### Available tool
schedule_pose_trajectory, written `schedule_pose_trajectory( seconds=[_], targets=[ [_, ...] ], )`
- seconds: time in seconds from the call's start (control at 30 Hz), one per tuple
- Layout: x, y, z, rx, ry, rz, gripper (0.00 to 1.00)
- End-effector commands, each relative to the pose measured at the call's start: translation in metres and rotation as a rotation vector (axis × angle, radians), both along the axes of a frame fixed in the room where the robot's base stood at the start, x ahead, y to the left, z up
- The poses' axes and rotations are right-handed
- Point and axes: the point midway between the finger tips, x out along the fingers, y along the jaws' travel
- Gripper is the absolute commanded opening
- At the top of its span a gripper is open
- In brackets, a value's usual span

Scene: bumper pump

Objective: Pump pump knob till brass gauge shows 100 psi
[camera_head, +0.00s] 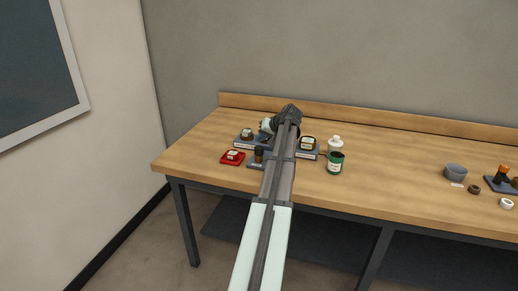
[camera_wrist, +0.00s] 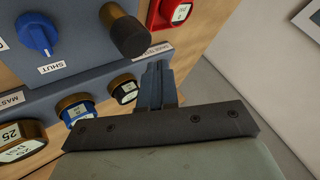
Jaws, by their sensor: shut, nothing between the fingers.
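The pump knob appears to be the dark cylinder on a brass stem (camera_wrist: 128,34) on a blue-grey block in the wrist view; I take the dark knob in the head view (camera_head: 258,155) to be the same one. A brass-rimmed gauge (camera_wrist: 20,140) is cut off at the lower left of the wrist view. Its face shows "25", but its needle cannot be read. My gripper (camera_wrist: 157,68) is shut and empty, beside the dark knob and apart from it in the picture. The head view hides my fingers behind my arm.
A blue knob (camera_wrist: 37,34) above a "SHUT" label and two smaller round caps (camera_wrist: 75,108) (camera_wrist: 123,88) are nearby. A red box (camera_head: 232,157) stands left of the knob. A green can (camera_head: 335,163) and white bottle (camera_head: 335,143) stand right.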

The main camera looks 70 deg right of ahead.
Motion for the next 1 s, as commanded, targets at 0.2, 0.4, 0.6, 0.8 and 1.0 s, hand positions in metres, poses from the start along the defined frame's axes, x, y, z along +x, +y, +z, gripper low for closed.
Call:
schedule_pose_trajectory(
  seconds=[0.2,0.4,0.6,0.8,1.0],
  targets=[
    [0.000,0.000,0.018,0.000,0.001,0.001,0.00],
    [0.000,-0.001,0.034,-0.001,0.000,-0.001,0.00],
    [0.000,0.000,0.040,0.001,0.000,0.001,0.00],
    [0.000,0.000,0.039,0.001,0.000,0.001,0.00],
    [0.000,0.000,0.039,0.001,0.000,0.001,0.00]
  ],
)
